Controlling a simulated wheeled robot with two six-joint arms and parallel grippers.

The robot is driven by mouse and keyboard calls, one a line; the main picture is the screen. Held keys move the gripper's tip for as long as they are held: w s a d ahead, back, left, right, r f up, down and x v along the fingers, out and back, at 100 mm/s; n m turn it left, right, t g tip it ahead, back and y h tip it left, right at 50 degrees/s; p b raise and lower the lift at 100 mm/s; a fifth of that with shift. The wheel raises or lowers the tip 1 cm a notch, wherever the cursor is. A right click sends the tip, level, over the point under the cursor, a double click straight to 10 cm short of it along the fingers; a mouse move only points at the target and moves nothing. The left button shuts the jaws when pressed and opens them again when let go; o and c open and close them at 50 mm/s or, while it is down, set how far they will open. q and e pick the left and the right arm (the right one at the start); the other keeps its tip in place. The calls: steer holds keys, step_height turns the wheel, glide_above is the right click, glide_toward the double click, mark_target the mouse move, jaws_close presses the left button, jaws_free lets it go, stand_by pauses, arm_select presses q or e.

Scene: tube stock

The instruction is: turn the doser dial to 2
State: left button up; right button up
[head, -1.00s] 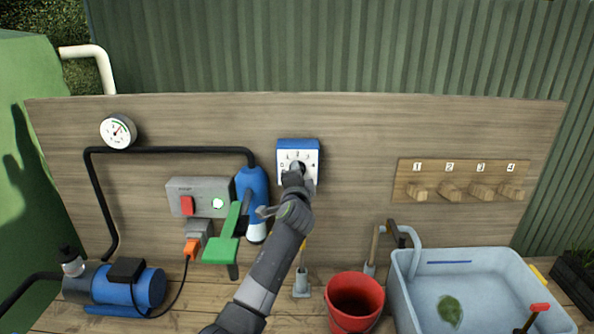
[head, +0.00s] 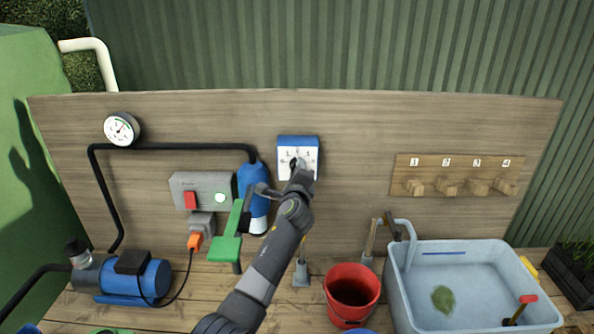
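The doser is a blue-topped box (head: 298,141) with a white numbered dial face (head: 311,158), mounted on the wooden board. Its dark knob (head: 297,163) sits at the middle of the face, partly hidden. My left gripper (head: 300,172) is up at the lower part of the dial face, over or against the knob. The gripper and wrist cover the fingertips, so I cannot tell whether they are closed on the knob. The number that the knob points to is not readable. My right gripper is not in view.
A blue canister (head: 254,215) and a green lever-like part (head: 228,240) are close left of my arm. A grey box with a red switch (head: 190,200) is further left. A red bucket (head: 352,292) and pale blue tub (head: 402,290) stand right.

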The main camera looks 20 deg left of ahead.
arm_select(q)
steer(key=shift+f, duration=0.1)
stand_by(0.4)
steer(key=o, duration=1)
